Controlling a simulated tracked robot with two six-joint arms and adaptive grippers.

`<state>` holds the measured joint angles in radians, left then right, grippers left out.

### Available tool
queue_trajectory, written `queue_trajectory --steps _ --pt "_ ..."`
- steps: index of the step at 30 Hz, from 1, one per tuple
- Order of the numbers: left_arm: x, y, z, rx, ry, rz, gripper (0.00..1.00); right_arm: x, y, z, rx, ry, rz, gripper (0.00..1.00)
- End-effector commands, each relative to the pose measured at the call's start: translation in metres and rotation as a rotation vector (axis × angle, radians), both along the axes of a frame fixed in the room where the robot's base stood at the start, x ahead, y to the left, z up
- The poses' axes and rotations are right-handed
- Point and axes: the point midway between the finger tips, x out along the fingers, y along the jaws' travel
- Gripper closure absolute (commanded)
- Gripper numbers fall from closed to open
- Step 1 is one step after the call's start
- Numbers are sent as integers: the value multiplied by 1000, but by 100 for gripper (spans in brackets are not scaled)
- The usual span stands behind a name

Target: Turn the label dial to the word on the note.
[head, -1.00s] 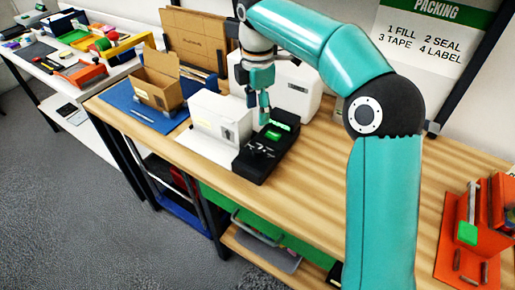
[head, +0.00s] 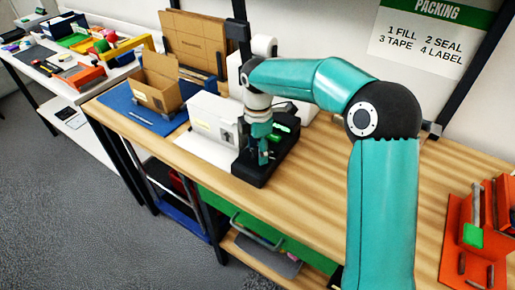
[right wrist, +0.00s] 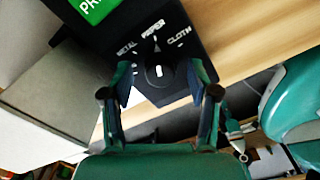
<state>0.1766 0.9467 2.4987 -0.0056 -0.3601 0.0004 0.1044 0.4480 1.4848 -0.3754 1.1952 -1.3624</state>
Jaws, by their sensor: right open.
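The black label printer (head: 283,153) stands on the wooden bench beside a white box. In the right wrist view its dark face (right wrist: 185,25) carries the words METAL, PAPER and CLOTH around a round black dial (right wrist: 160,76). A short white mark on the dial points roughly up toward PAPER. My right gripper (right wrist: 164,82) is open, with one finger on each side of the dial; I cannot tell whether they touch it. In the head view my right gripper (head: 263,154) is down over the printer's front and hides the dial. No readable note with a word shows. My left gripper is out of view.
The white box (head: 212,118) stands close on the printer's left. An open cardboard box (head: 157,84) sits on a blue mat farther left. An orange rack (head: 477,238) is at the far right. The bench between printer and rack is mostly clear.

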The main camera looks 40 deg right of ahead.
Motion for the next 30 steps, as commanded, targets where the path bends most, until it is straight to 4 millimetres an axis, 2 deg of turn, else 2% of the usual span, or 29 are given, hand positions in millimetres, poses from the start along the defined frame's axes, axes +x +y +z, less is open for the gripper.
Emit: queue_trajectory --steps 3,12,14,23,30 --pt "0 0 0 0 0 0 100 0 0 0 0 1 0 42" --pt "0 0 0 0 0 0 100 0 0 0 0 0 0 92" --pt "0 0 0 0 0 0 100 0 0 0 0 0 0 100" --pt "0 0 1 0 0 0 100 0 0 1 0 -1 -34 100" --pt "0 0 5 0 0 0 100 1 0 2 0 -1 -152 100"
